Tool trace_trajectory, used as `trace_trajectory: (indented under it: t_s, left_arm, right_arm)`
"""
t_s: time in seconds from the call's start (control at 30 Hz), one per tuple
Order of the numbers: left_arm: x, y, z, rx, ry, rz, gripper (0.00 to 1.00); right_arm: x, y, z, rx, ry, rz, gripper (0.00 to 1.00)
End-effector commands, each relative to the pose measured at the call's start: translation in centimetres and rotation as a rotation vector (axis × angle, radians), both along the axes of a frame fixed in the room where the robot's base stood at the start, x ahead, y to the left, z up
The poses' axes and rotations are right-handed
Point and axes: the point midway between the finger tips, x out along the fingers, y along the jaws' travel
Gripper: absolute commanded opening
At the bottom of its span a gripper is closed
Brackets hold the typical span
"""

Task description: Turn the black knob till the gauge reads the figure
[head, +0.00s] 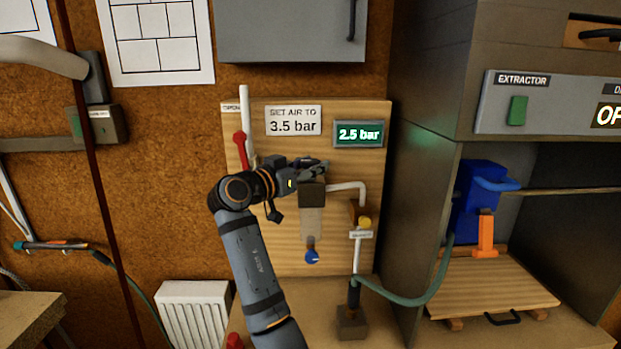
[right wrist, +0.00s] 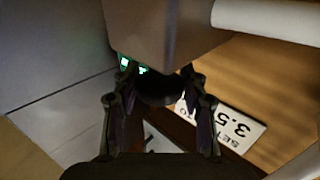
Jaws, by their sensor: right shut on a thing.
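The gauge (head: 358,134) on the wooden board reads 2.5 bar in green. A white sign (head: 293,121) to its left says SET AIR TO 3.5 bar. My right gripper (head: 318,168) is at the top of the dark regulator block (head: 312,190), below the sign and gauge. In the right wrist view the black knob (right wrist: 158,92) sits between the two fingers of my right gripper (right wrist: 159,84), which are shut on it. In the head view the arm and gripper hide the knob. My left gripper is not in view.
A red lever (head: 240,146) and white pipe stand left of the gripper. A grey cabinet (head: 290,30) is above.

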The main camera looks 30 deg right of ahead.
Motion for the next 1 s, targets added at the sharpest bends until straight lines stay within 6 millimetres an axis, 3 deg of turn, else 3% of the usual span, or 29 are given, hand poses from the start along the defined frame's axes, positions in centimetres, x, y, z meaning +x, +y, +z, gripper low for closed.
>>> trace_trajectory:
  t_s: [0.4, 0.97, 1.0]
  left_arm:
    - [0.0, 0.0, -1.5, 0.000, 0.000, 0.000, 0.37]
    - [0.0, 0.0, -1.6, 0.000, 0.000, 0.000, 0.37]
    - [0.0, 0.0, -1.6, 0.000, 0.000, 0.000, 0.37]
  right_arm:
    - [0.0, 0.0, 0.0, -0.001, 0.001, -0.177, 0.12]
    - [0.0, -0.1, 0.0, 0.000, 0.001, -0.202, 0.12]
    - [0.0, -0.1, 0.0, 0.000, 0.001, -0.202, 0.49]
